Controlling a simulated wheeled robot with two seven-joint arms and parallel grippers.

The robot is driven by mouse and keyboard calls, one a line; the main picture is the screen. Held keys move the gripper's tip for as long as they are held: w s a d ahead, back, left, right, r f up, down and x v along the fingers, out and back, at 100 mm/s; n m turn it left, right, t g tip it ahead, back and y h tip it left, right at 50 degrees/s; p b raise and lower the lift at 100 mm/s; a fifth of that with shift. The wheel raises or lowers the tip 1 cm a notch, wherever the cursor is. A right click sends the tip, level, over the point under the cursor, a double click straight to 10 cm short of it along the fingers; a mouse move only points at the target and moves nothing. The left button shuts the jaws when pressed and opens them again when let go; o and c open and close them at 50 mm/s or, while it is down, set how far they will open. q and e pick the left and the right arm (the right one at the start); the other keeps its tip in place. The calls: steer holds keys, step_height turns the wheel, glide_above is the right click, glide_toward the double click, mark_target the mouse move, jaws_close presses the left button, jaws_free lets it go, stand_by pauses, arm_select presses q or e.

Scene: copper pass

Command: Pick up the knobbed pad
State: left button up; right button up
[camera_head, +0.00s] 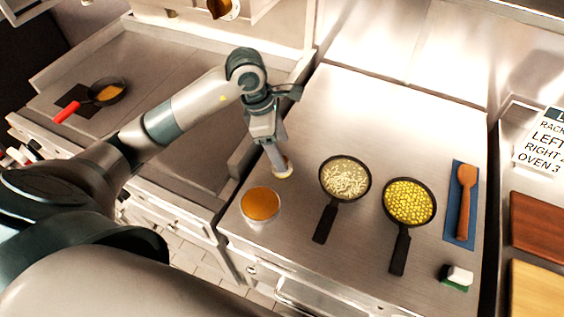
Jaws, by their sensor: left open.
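A small round pale thing with a tan rim, which looks like the knobbed pad (286,174), rests on the steel counter near its left edge. My left gripper (279,166) points down right at it, with its jaws open. The fingers cover much of the pad, so I cannot make out its knob or whether the fingers touch it. My right gripper is not in view.
A bowl of orange food (261,204) stands close in front of the pad. A pan of pale strips (345,178) and a pan of yellow pieces (409,201) stand to the right. Farther right are a wooden spoon (466,190) on a blue mat and a green-and-white block (458,276).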

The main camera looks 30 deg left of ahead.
arm_select(q)
steer(key=shift+f, duration=0.1)
stand_by(0.3)
steer(key=shift+s+f+p, duration=0.15)
steer(key=shift+f+p, duration=0.6)
steer(key=p+x, duration=0.1)
steer(key=x, duration=0.1)
steer(key=shift+s+f+p, duration=0.15)
steer(key=shift+f+p, duration=0.15)
steer(key=shift+f, duration=0.65)
steer(key=c, duration=1.2)
steer(key=shift+c, duration=0.2)
